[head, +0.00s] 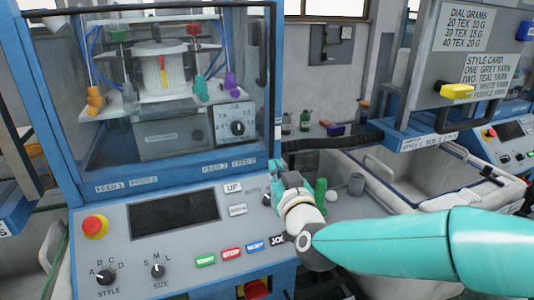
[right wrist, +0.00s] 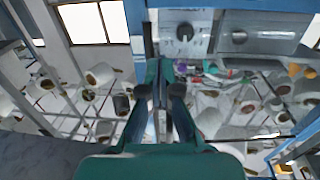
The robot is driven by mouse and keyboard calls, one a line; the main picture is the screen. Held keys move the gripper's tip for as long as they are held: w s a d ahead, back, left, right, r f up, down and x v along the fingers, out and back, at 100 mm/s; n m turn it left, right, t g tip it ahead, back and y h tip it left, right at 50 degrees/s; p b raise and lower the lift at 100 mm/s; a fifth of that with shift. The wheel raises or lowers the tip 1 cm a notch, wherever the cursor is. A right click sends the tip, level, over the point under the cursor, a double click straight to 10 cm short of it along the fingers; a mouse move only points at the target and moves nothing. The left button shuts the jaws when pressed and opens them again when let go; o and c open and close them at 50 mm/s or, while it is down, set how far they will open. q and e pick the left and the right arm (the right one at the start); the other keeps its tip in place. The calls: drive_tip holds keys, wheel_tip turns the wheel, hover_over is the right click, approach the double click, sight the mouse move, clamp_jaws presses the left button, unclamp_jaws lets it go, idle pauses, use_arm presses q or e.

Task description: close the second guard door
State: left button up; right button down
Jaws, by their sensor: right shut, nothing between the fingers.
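A clear guard door (head: 250,110) in a blue frame covers the front of the near machine, with a dark handle (head: 256,52) on its right side. It looks shut, though I cannot tell if it is fully latched. Which door counts as the second I cannot tell. My right gripper (head: 277,174) is shut and empty at the right edge of the machine's control panel, below the door's lower right corner. Its closed fingers (right wrist: 161,78) point away in the right wrist view. My left gripper is not in view.
The control panel (head: 140,240) has a red stop button (head: 95,226), dials and coloured keys. A grey bin (head: 385,180) stands right of it. The right wrist view shows several yarn cones (right wrist: 100,74).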

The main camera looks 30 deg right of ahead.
sight(265, 149)
drive_tip(key=p+x, duration=0.1)
drive_tip(key=x, duration=0.6)
drive_tip(key=shift+p, duration=0.3)
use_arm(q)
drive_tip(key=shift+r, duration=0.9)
